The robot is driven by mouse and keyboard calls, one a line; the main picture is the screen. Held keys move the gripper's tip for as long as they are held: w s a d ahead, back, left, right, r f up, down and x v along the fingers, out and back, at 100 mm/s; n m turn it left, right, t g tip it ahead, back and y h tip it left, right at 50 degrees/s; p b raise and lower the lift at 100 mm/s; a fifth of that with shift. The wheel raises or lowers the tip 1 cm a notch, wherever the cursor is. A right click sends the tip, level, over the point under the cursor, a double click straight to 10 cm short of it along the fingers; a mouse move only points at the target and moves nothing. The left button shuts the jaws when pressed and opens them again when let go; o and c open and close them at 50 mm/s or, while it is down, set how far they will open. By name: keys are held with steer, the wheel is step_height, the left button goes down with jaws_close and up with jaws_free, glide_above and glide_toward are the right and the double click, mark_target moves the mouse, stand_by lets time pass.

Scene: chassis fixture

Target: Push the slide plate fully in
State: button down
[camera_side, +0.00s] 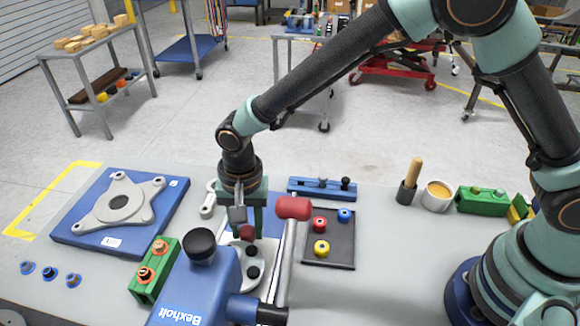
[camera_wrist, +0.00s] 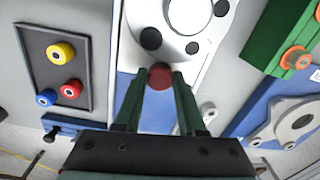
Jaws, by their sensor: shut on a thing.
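My gripper (camera_side: 247,226) points down over the middle of the bench, beside the blue Bexholt fixture (camera_side: 205,285). In the wrist view its two green fingers (camera_wrist: 160,80) stand on either side of a dark red knob (camera_wrist: 160,73), shut on it. The knob also shows low between the fingers in the side view (camera_side: 247,233). A pale metal plate (camera_side: 238,262) with black round spots lies at the fixture; in the wrist view the pale plate (camera_wrist: 136,12) lies just beyond the knob. I take it for the slide plate; the fixture and lever partly hide it in the side view.
A lever with a red handle (camera_side: 294,208) rises close right of my gripper. A dark tray (camera_side: 343,250) with coloured pieces lies to its right. A green block (camera_side: 152,284) and a blue base with a grey bracket (camera_side: 77,232) stand left. A blue bar (camera_side: 310,192) lies behind.

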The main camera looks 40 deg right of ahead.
steer(key=c, duration=0.5)
jaws_free()
step_height(320, 180, up, 12)
steer(key=shift+s, duration=0.15)
stand_by(0.3)
